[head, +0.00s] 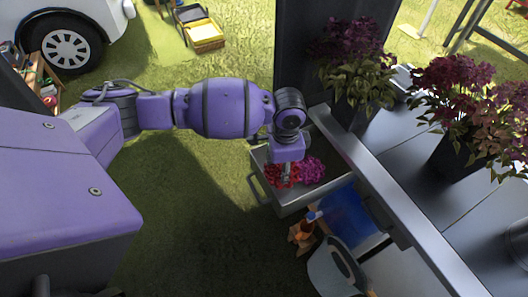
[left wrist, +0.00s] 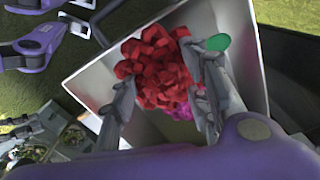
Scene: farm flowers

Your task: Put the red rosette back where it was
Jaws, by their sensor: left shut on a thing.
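The red rosette (head: 279,174) is a ruffled red bloom at the open metal drawer (head: 291,206), in the head view. In the left wrist view the red rosette (left wrist: 155,68) fills the space between the two fingers of my left gripper (left wrist: 165,108). My left gripper (head: 287,179) points down over the drawer and is shut on the red rosette. A magenta bloom (head: 312,169) lies in the drawer just right of it; in the left wrist view it is mostly hidden behind the red one. Whether the red rosette touches the drawer floor is unclear.
Potted purple flowers (head: 352,82) and more at the right (head: 470,110) stand on the dark counter (head: 400,145) beside the drawer. Below the drawer are a blue bin (head: 353,215), an orange bottle (head: 303,228) and a grey container (head: 335,270). Open grass lies left of the drawer.

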